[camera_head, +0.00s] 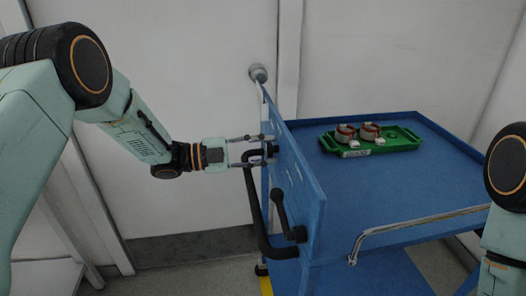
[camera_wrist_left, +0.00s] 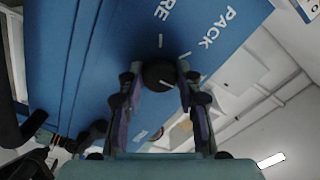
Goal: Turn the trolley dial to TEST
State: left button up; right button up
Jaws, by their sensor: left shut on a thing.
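The trolley dial (camera_wrist_left: 159,76) is a dark round knob on the blue end panel (camera_head: 298,180) of the trolley. In the left wrist view it sits between the fingertips of my left gripper (camera_wrist_left: 158,82), which is shut on it. In the head view my left gripper (camera_head: 258,151) reaches the panel from the left, and the dial (camera_head: 272,150) is partly hidden by the fingers. White lettering PACK (camera_wrist_left: 217,28) and a word ending in RE (camera_wrist_left: 162,8) show on the panel. A lower label is mostly hidden; I cannot tell which word the dial points at. My right gripper is out of view.
A black handle (camera_head: 252,205) curves out from the panel below my left gripper. The blue trolley top (camera_head: 400,185) holds a green tray (camera_head: 405,142) with two copper-coloured stators (camera_head: 345,133). A grey rail (camera_head: 420,219) runs along the near side. White walls stand behind.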

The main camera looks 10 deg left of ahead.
pick_arm(q)
jog(key=shift+m, duration=0.3)
dwell(0.4)
jog(key=o, duration=1.1)
jog(key=v, duration=1.2)
